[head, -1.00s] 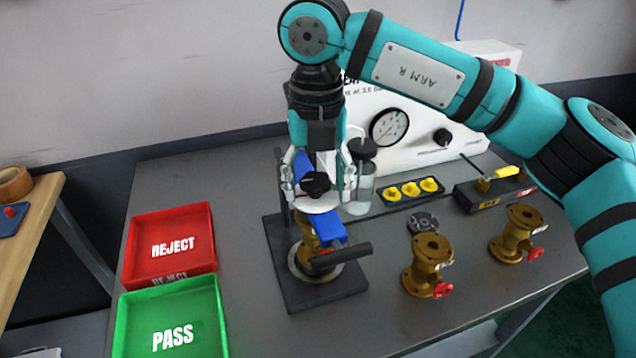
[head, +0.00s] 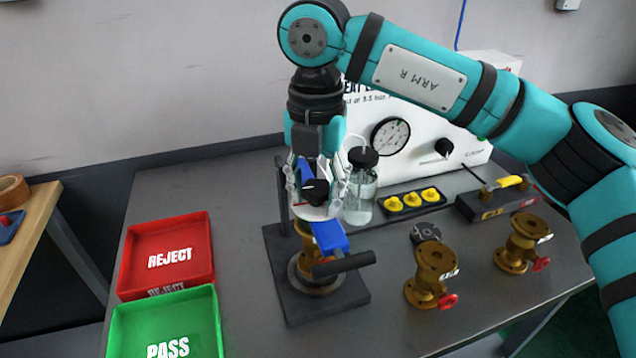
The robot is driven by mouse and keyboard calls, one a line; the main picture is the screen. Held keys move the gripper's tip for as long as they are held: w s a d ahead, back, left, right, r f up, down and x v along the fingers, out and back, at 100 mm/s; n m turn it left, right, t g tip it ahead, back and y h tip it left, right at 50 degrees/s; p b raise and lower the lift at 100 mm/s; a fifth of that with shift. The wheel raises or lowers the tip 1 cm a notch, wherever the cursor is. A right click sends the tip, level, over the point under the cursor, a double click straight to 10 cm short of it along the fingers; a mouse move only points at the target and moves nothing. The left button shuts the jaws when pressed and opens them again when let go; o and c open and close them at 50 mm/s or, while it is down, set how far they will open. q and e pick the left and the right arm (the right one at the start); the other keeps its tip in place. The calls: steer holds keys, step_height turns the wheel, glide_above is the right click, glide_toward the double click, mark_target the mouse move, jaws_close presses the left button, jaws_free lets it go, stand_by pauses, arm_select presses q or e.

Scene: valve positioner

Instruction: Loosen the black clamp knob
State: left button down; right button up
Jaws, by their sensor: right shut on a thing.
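The black clamp knob (head: 316,192) sits at the top of the clamp stand, above a blue bar (head: 329,237). My right gripper (head: 318,200) points down from above with its fingers on both sides of the knob, shut on it. Under the clamp, a brass valve (head: 312,262) stands on the dark base plate (head: 327,302), partly hidden by the blue bar and the black handle (head: 344,264). My left gripper is not in view.
A red REJECT tray (head: 168,252) and a green PASS tray (head: 166,325) lie to the left. Two brass valves (head: 433,274) (head: 523,242) stand to the right. A glass bottle (head: 361,190) and a white gauge panel (head: 415,128) are close behind the clamp.

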steer(key=shift+f, duration=0.15)
jaws_close()
steer(key=n+p, duration=0.1)
steer(key=n, duration=0.5)
steer(key=shift+n, duration=0.3)
steer(key=n, duration=0.7)
steer(key=shift+p, duration=0.3)
steer(key=o, duration=0.8)
jaws_free()
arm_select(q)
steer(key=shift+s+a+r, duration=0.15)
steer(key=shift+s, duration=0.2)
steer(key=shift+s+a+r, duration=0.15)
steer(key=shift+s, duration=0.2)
